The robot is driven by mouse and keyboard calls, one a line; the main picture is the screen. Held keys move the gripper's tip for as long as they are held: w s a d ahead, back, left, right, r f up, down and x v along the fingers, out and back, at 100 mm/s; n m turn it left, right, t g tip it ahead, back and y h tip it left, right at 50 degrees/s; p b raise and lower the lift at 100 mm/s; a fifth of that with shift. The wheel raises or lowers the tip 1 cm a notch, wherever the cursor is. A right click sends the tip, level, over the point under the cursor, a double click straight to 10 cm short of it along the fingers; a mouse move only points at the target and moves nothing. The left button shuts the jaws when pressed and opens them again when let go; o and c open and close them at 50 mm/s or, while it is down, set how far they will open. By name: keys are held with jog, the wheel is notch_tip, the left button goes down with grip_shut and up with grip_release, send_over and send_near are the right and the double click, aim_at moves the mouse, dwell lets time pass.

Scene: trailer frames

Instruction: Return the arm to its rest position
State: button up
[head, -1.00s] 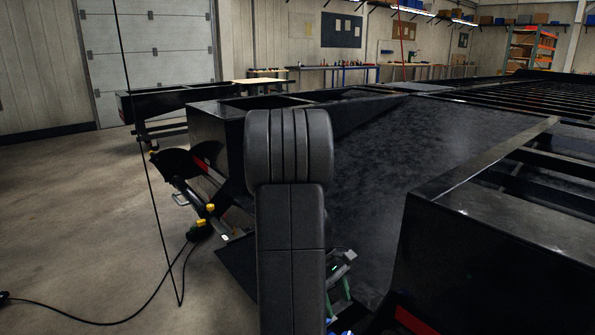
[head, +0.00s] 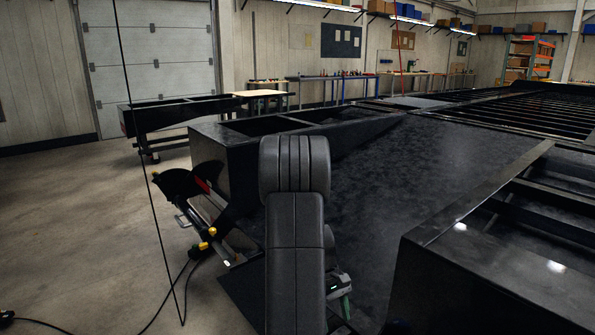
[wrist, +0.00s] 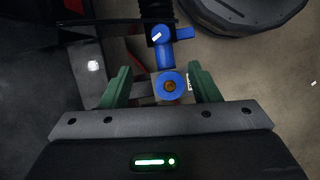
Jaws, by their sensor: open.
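My gripper (wrist: 160,70) has two green fingers, standing apart in the wrist view. A blue fitting with a round brass-coloured centre (wrist: 171,86) shows between and beyond them. The fingers stand on either side of it with gaps, and I cannot tell how far below it lies. A blue lever-like part (wrist: 163,52) joins it to a dark ribbed piece above. In the head view my dark arm fills the lower middle. Only a green and grey bit of my gripper (head: 340,288) shows at the arm's lower right; the fingertips are hidden there.
Large black trailer frames (head: 430,160) fill the middle and right. A stand with yellow knobs (head: 198,222) is left of my arm. A thin cable (head: 150,180) hangs at the left, and a black cable lies on the floor. Open concrete floor (head: 80,230) is at the left.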

jog(key=shift+d+r+m+y+p, duration=0.1)
jog(key=shift+d+m+y+p, duration=0.25)
jog(key=shift+m+p, duration=0.95)
jog(key=shift+s+d+f+n, duration=0.15)
jog(key=shift+f+n, duration=0.15)
jog(key=shift+f, duration=0.3)
jog(key=shift+s+f+n, duration=0.15)
jog(key=shift+f+n, duration=0.15)
jog(key=shift+f, duration=0.3)
